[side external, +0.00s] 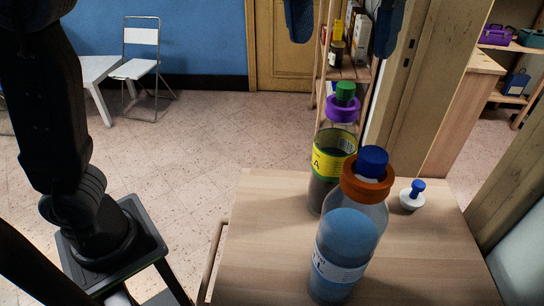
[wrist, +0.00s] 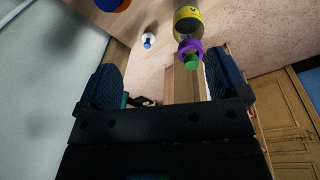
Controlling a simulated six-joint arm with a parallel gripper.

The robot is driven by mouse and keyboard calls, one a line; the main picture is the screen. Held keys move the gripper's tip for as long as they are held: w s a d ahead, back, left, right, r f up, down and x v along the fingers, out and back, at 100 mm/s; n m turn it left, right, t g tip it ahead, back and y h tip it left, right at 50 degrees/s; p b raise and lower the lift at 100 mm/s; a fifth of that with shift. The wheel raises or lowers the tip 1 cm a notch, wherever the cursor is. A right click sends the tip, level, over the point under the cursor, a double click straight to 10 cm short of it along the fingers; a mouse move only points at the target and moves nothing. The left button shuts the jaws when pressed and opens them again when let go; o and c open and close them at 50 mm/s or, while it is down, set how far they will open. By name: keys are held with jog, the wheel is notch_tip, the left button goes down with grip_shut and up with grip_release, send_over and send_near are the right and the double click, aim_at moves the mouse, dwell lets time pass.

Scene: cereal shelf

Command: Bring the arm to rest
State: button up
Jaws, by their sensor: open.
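My gripper (side external: 344,46) hangs at the top edge of the side external view, with its two blue fingers wide apart and nothing held between them. In the wrist view my gripper (wrist: 162,64) also shows both blue fingers spread apart. My arm stands at the left of the side external view. Below the gripper, a bottle with a green cap, purple ring and yellow label (side external: 330,160) stands upright on a wooden table (side external: 265,250). A blue-filled bottle with a blue cap and orange ring (side external: 345,245) stands nearer the camera and partly covers it.
A small white object with a blue knob (side external: 410,198) sits on the table right of the bottles. A shelf with boxes and jars (side external: 348,72) stands behind. A wooden post (side external: 400,90) rises beside it. A white chair (side external: 137,65) stands far left; the floor between is clear.

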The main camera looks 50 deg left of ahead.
jog(key=s+a+f+m+t, duration=0.1)
jog(key=s+a+f, duration=0.1)
jog(key=a+f, duration=0.35)
jog(key=s+a+f+t, duration=0.1)
jog(key=s+a+f, duration=0.15)
jog(key=a, duration=0.55)
jog(key=s+a+f+t, duration=0.1)
jog(key=s+a+f, duration=0.2)
jog(key=f, duration=0.2)
jog(key=s+a+f+m+t, duration=0.1)
jog(key=s+a+f, duration=0.3)
jog(key=f, duration=0.1)
jog(key=shift+f+y, duration=0.3)
jog(key=shift+y, duration=0.1)
